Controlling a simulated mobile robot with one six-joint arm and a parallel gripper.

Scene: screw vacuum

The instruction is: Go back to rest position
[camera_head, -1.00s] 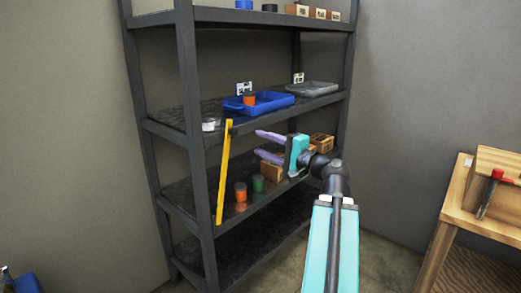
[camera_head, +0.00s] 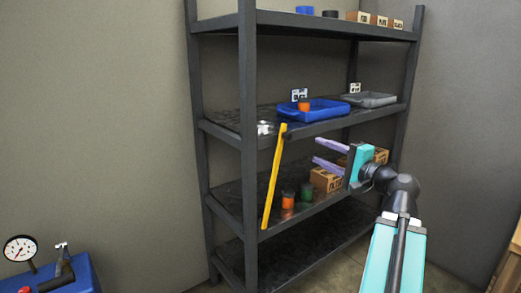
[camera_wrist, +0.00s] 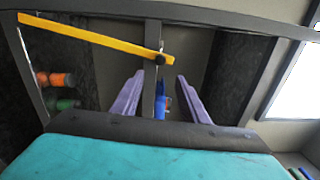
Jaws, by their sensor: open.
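My gripper (camera_head: 322,154) is open and empty, with two purple fingers pointing left toward the front of the dark shelf rack (camera_head: 248,100). Its fingers also show in the wrist view (camera_wrist: 150,93), spread apart with nothing held between them. In the head view my gripper overlaps the area just below the shelf that carries the blue tray (camera_head: 325,113). My teal arm reaches up from the lower right of the head view.
A yellow bar (camera_head: 273,180) hangs slanted at the rack's front, left of my gripper. An orange cylinder (camera_head: 288,200), a green cylinder (camera_head: 307,193) and boxes (camera_head: 325,180) stand on the lower shelf. A grey tray (camera_head: 370,99) is right. A gauge (camera_head: 20,248) shows at lower left.

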